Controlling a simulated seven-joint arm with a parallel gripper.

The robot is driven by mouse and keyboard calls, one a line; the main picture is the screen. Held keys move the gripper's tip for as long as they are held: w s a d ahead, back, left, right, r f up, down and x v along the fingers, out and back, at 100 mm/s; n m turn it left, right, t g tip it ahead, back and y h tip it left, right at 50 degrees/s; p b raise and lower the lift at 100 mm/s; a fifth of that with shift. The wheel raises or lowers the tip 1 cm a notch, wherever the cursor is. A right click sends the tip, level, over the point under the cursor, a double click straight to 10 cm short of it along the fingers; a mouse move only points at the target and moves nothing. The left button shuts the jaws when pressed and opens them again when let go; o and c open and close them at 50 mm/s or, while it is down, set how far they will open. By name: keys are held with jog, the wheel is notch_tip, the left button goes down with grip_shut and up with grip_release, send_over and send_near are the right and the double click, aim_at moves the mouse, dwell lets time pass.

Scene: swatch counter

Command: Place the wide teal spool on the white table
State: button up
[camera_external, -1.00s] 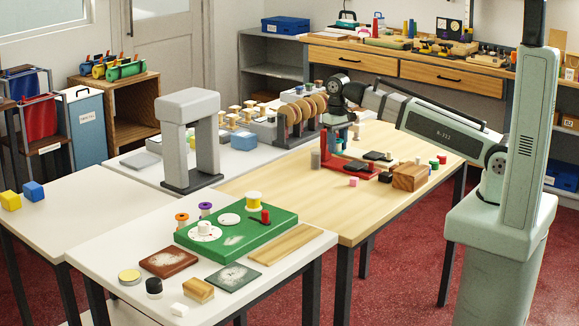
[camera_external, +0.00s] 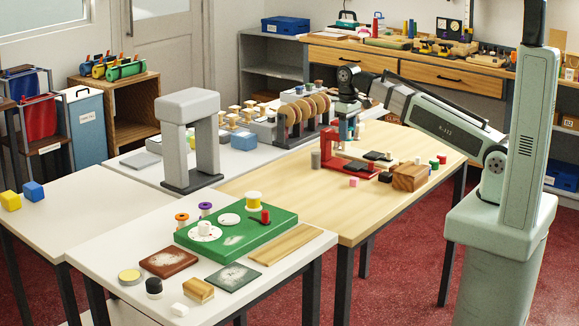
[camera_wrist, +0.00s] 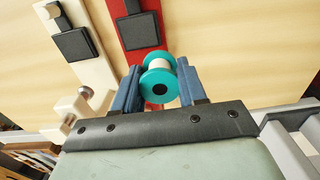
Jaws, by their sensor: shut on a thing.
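The wide teal spool (camera_wrist: 158,84), with teal flanges and a pale core, sits between the two blue fingers of my gripper (camera_wrist: 158,88) in the wrist view. My gripper is shut on it. In the external view my gripper (camera_external: 348,125) is above the far part of the wooden table, near the red stand (camera_external: 335,166); the spool is too small there to make out clearly. A white table (camera_external: 110,242) stands at the front, with a green board (camera_external: 270,234) on it. Further white tabletop (camera_external: 78,212) lies to its left and behind.
The front white table also carries purple and orange spools (camera_external: 205,208), a brown plate (camera_external: 168,263), a wood block (camera_external: 198,290) and a pale plank (camera_external: 286,243). A grey arch (camera_external: 173,145) stands behind. The wooden table's near left part (camera_external: 290,200) is clear.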

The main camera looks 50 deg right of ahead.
jog(key=n, duration=0.2)
send_over(335, 180)
jog(key=f, duration=0.2)
jog(key=shift+d+f, duration=0.15)
jog(key=shift+f, duration=4.85)
jog(key=shift+f, duration=0.1)
jog(key=o, duration=1.1)
notch_tip(335, 180, up, 11)
jog(key=shift+r, duration=0.2)
jog(key=shift+o, duration=0.5)
jog(key=shift+r, duration=0.4)
